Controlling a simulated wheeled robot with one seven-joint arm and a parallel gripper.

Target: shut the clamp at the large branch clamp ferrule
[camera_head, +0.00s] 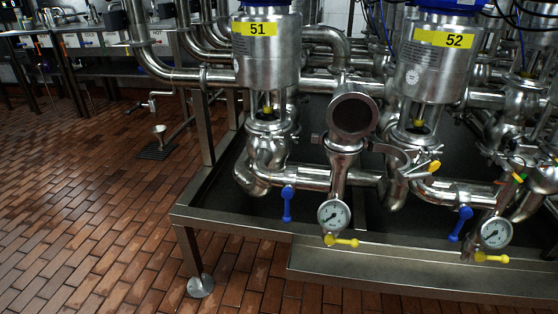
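The large branch (353,115) is a wide steel stub with a dark round face towards me, between the two valve bodies. Its ferrule joint (343,146) lies just below, on top of the vertical pipe. Steel clamp parts (392,154) stick out to the right of this joint, and a small lug shows on its left. A yellow-ended handle (433,167) shows farther right; I cannot tell whether it belongs to this clamp. The clamp looks spread open on the right, but detail is too small to be sure. My gripper is not in view.
Valves labelled 51 (266,60) and 52 (442,75) stand behind the branch. Pressure gauges (334,214), blue handles (287,203) and yellow handles (341,241) sit below. The steel frame edge (230,224) runs along the front. The tiled floor (85,220) at left is mostly clear.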

